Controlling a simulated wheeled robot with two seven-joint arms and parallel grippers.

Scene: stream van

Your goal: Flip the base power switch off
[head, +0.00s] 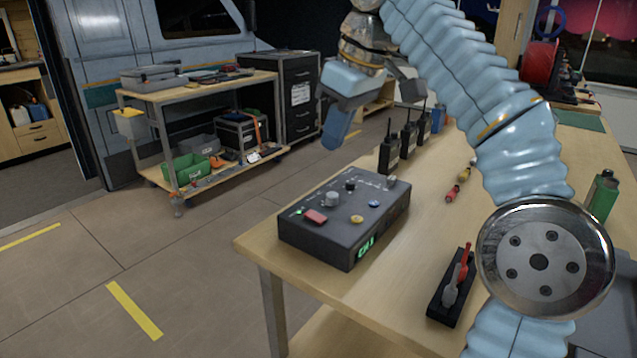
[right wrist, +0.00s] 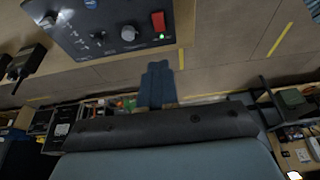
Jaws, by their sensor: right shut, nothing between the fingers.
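A dark control box (head: 330,239), the base, sits on the near left part of the wooden table. Its sloped top has a red rocker switch (head: 315,216) at the left, with a small lit green light beside it. Knobs and coloured buttons share the top, and a green display glows on the front. In the right wrist view the red switch (right wrist: 158,21) is near the top edge. My right gripper (head: 338,133) is above and beyond the box, apart from it. Its blue fingers (right wrist: 157,84) are closed together and empty. My left gripper is not visible.
Several black handheld radios (head: 390,152) stand behind the box. A black holder with red and grey handles (head: 452,287) lies front right, and a green bottle (head: 602,196) stands at right. A loaded cart (head: 197,88) is across the floor. My right arm crosses above the table.

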